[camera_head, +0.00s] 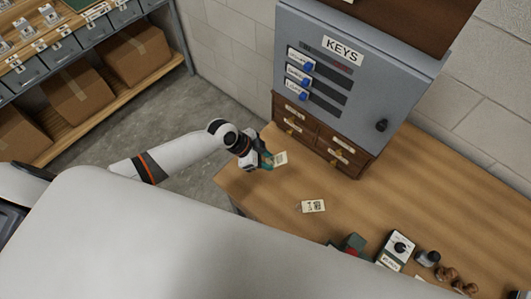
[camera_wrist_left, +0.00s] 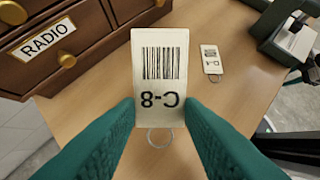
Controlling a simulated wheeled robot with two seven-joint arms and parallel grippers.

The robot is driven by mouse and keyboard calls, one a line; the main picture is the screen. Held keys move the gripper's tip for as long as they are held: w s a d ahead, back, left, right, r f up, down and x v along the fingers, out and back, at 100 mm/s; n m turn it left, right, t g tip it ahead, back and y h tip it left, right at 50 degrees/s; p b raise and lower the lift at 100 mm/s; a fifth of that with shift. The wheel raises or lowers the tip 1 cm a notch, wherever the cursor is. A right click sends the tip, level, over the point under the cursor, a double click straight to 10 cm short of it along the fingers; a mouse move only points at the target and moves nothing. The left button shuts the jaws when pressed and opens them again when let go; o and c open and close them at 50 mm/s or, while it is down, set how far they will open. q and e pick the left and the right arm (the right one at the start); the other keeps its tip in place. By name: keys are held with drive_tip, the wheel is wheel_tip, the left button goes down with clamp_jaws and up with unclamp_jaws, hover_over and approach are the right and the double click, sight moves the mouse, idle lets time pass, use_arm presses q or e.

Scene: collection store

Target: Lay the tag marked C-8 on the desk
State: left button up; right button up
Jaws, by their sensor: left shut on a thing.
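The tag marked C-8 (camera_wrist_left: 159,75) is a cream label with a barcode and a small wire ring, upside down in the left wrist view. My left gripper (camera_head: 268,161) is shut on it near its ring end, and the tag (camera_head: 281,158) sticks out past the fingertips. In the left wrist view the green fingers (camera_wrist_left: 159,125) press on both sides of it. The tag is over the left part of the wooden desk (camera_head: 385,210); I cannot tell how high. My right gripper is not in view.
Another tag (camera_head: 313,206) lies flat on the desk. Small drawers (camera_head: 318,138) stand under a grey KEYS cabinet (camera_head: 350,75) at the back. A device with a dial (camera_head: 397,247) and small items sit at the front right. The desk between is clear.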

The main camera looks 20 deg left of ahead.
use_arm(q)
drive_tip(key=shift+f+b, duration=1.9)
drive_tip(key=shift+f, duration=0.4)
wheel_tip(320, 180, down, 5)
drive_tip(key=b, duration=0.4)
drive_tip(key=shift+r, duration=0.15)
drive_tip(key=o, duration=1)
drive_tip(key=shift+r, duration=0.1)
drive_tip(key=b+v, duration=0.1)
drive_tip(key=v, duration=1.1)
drive_tip(key=shift+d, duration=0.1)
